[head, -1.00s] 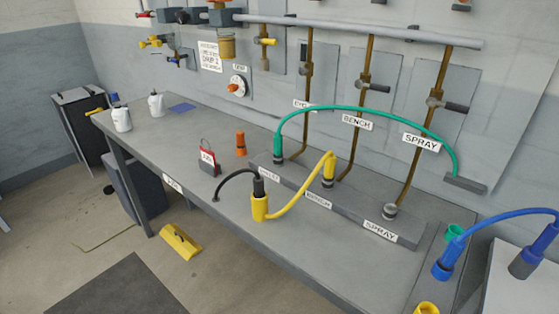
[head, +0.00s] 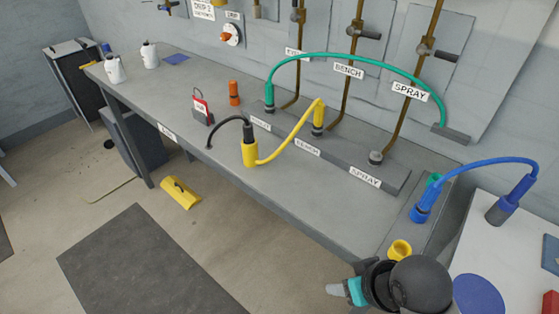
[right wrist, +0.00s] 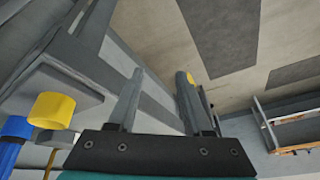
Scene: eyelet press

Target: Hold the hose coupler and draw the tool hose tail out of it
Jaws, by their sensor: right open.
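The hose coupler (head: 250,153) is a yellow cylinder standing upright near the bench's front edge. A yellow hose (head: 290,143) runs from it to the BENCH fitting. The black tool hose tail (head: 248,131) sits in its top, and its thin black hose curves left to the bench top. My right gripper (head: 337,290) is low at the bottom of the head view, in front of the bench and well apart from the coupler. In the right wrist view my right gripper (right wrist: 160,85) is open, with nothing between its fingers. My left gripper is not in view.
A green hose (head: 345,58) arches over the grey fitting block. A blue hose (head: 485,164) and a yellow cup (head: 399,249) are at the right. A yellow floor piece (head: 179,193) lies below.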

